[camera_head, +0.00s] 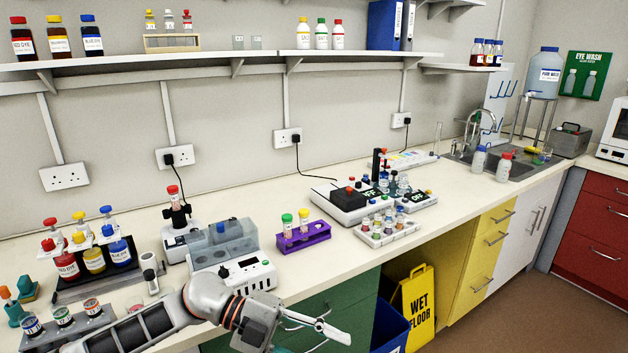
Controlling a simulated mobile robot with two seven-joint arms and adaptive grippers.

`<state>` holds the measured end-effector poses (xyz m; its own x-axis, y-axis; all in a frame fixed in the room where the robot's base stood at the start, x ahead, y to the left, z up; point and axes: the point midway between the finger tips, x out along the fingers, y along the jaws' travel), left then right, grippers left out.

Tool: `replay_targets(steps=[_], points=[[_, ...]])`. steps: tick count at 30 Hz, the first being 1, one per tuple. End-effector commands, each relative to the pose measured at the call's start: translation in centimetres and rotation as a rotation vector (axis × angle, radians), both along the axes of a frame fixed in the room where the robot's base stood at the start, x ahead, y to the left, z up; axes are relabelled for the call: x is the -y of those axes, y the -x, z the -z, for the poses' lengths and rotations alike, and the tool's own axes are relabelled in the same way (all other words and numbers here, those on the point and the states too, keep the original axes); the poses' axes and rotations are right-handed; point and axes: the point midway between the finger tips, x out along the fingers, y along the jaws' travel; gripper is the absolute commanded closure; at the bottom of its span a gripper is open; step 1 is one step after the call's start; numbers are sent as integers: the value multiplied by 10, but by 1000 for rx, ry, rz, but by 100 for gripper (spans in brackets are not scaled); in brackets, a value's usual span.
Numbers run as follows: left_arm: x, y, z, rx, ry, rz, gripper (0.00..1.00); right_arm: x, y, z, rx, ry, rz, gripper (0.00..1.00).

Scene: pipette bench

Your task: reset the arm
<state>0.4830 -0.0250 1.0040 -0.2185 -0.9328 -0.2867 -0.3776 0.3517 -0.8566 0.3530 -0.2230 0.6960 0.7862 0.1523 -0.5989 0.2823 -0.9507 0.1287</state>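My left arm comes in from the lower left, and its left gripper (334,338) hangs in front of the bench's front edge, above the green drawers. One pale finger shows clearly. The other is partly cut off by the bottom of the picture. The fingers look spread apart, with nothing seen between them. My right gripper is not in view.
A white machine with a grey block (235,275) stands just behind my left wrist. A purple rack (303,237) with two tubes stands farther right. A bottle rack (94,268) and jars (62,315) stand left. A yellow wet-floor sign (417,305) stands below the bench.

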Motion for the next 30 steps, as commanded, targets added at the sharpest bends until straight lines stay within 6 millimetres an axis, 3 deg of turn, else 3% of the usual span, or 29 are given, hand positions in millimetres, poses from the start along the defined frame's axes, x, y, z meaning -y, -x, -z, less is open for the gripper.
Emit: replay_targets(steps=[3,6,11,14,17,23,26,30], points=[[26,8,-14,-63,212,-105,63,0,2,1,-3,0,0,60],[34,3,-25,-121,363,-230,63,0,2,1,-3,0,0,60],[21,-17,-27,-231,550,-484,63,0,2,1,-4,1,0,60],[0,-32,-13,-313,624,-665,63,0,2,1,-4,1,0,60],[-29,-44,14,-402,664,-861,63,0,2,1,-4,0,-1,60],[-104,-38,104,-606,635,-1262,63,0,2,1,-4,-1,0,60],[-143,-16,157,-713,572,-1447,63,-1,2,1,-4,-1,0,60],[-190,31,225,-851,451,-1660,63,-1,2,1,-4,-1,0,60]])
